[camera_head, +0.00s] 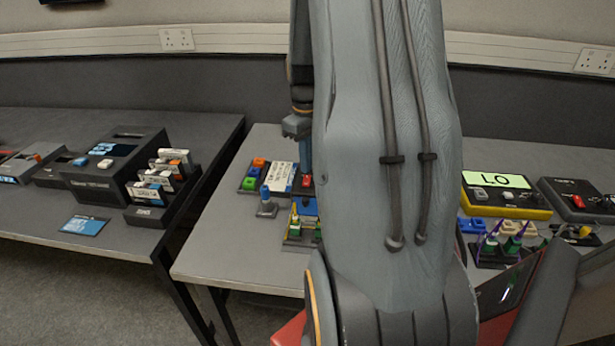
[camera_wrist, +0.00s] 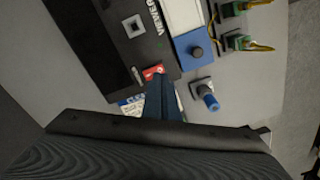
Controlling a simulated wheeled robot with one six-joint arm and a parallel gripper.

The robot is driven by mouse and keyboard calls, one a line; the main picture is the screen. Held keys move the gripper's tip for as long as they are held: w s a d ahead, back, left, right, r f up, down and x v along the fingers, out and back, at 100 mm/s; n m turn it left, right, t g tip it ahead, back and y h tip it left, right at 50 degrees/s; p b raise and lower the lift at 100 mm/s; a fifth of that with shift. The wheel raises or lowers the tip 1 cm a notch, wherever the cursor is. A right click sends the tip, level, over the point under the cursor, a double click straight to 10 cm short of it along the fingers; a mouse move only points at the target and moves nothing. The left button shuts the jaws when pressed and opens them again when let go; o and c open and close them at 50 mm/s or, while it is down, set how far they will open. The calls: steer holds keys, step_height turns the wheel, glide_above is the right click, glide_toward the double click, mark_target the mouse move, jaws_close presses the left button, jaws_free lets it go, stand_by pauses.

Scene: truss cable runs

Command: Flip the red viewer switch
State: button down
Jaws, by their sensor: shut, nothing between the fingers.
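The red switch (camera_wrist: 153,71) sits at the edge of a black box (camera_wrist: 112,45) lettered "VIEWER" in the wrist view. It also shows as a small red patch in the head view (camera_head: 307,181). My gripper (camera_wrist: 160,82) is shut and empty, its blue fingers pointing down with their tips right beside the red switch. I cannot tell whether they touch it. In the head view the blue fingers (camera_head: 306,158) stand just above the red patch. My arm hides most of the viewer box there.
A small stick control (camera_wrist: 205,95) and a blue box with a knob (camera_wrist: 195,48) stand close to the fingers. A tray of coloured buttons (camera_head: 254,175) is at left. A yellow "LO" meter (camera_head: 505,208) stands at right. The table's front left is clear.

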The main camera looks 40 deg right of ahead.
mark_target(305, 184)
step_height(305, 184, up, 4)
steer(key=p, duration=0.3)
stand_by(0.6)
steer(key=s+a+r+m, duration=0.1)
steer(key=s+a, duration=0.3)
steer(key=a, duration=1)
steer(key=s+a+r+m+t, duration=0.1)
steer(key=s+a, duration=0.4)
steer(key=a, duration=0.9)
steer(key=shift+a, duration=0.3)
steer(key=shift+s, duration=0.1)
